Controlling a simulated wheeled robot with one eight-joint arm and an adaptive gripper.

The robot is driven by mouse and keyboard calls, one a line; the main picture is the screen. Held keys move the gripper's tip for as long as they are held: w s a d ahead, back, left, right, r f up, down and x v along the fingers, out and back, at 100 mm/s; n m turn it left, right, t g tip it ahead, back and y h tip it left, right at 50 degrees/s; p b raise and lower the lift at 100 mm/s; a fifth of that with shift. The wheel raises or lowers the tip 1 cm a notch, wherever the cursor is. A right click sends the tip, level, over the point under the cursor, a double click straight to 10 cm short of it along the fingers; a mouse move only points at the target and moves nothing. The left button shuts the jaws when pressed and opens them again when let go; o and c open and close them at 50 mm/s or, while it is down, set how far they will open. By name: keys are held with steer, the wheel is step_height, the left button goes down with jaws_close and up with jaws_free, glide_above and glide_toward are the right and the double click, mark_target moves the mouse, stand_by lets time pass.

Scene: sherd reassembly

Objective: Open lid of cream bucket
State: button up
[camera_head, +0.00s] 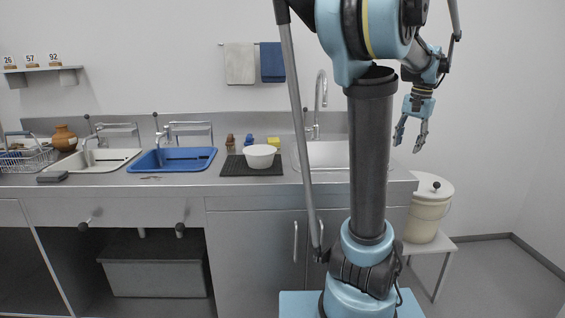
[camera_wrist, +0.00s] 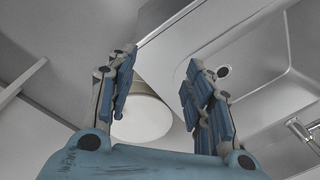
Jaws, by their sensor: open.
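The cream bucket (camera_head: 424,219) stands on a low stand at the right end of the counter in the head view. Its lid (camera_head: 434,187) is on top and has a small dark knob (camera_head: 436,185). The wrist view also shows both fingers spread (camera_wrist: 158,95).
The metal counter (camera_head: 235,189) with a sink (camera_head: 330,156) ends just left of the bucket. The low stand (camera_head: 440,246) carries the bucket. A white bowl (camera_head: 260,156) sits on a black mat (camera_head: 235,168). Floor and wall right of the bucket are clear.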

steer(key=s+a+f+n, duration=0.3)
steer(key=s+a+f, duration=0.15)
steer(key=a, duration=0.35)
steer(key=s+a+f+n, duration=0.2)
steer(key=s+a+f, duration=0.2)
steer(key=a+f, duration=0.3)
steer(key=s+a+f+n+t, duration=0.1)
steer(key=s+a+f+n, duration=0.3)
steer(key=s+a+f, duration=0.3)
step_height(320, 180, down, 4)
steer(key=shift+s+a+h, duration=0.3)
steer(key=shift+s+a, duration=0.1)
steer(key=shift+s, duration=0.45)
steer(key=shift+s+a+f, duration=0.1)
steer(key=shift+s+f, duration=0.05)
steer(key=shift+f, duration=0.1)
steer(key=c, duration=0.4)
jaws_close()
